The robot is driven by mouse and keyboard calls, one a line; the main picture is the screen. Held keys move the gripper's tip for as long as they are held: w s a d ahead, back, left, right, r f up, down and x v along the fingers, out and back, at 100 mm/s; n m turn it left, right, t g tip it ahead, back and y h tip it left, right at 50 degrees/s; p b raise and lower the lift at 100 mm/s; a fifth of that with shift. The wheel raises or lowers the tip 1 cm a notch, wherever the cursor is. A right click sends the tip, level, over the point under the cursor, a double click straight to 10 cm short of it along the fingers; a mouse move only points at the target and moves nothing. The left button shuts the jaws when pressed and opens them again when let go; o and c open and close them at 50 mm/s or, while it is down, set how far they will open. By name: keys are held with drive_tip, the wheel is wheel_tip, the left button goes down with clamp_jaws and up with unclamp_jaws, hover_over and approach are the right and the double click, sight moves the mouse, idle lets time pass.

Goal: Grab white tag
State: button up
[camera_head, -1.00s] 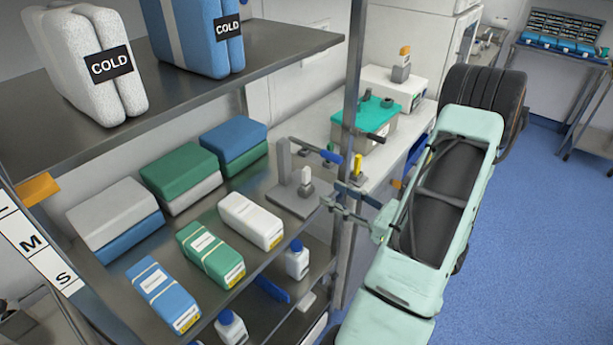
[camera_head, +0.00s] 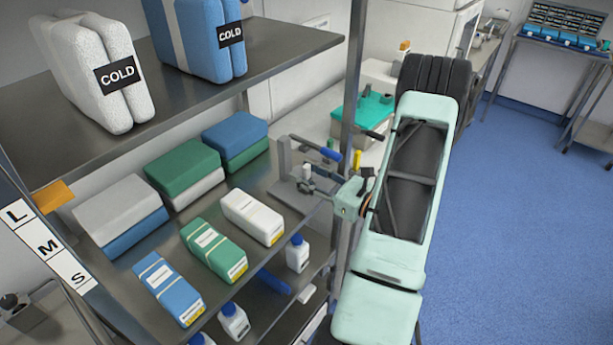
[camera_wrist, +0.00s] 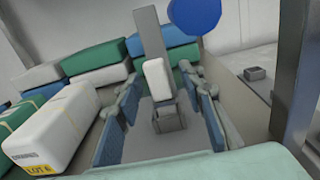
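The white tag (camera_wrist: 157,78) is a small upright white piece on a grey block, on the flat base of a grey stand (camera_wrist: 165,145). In the head view the tag (camera_head: 307,171) shows small on the stand, partly crowded by my fingers. My gripper (camera_head: 319,180) reaches in from the right at the stand. In the wrist view my gripper (camera_wrist: 158,90) is open, with one blue-padded finger left of the tag and one right of it. Gaps show on both sides. I cannot tell how far the fingertips reach in depth.
A blue handle (camera_head: 330,154) juts from the stand; its round end (camera_wrist: 194,12) looms above the tag. White, green and blue packs (camera_head: 252,216) lie left on the shelf. A metal shelf post (camera_head: 350,110) stands close right. Bottles (camera_head: 297,253) are below.

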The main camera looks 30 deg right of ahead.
clamp_jaws()
drive_tip(key=shift+r, duration=0.15)
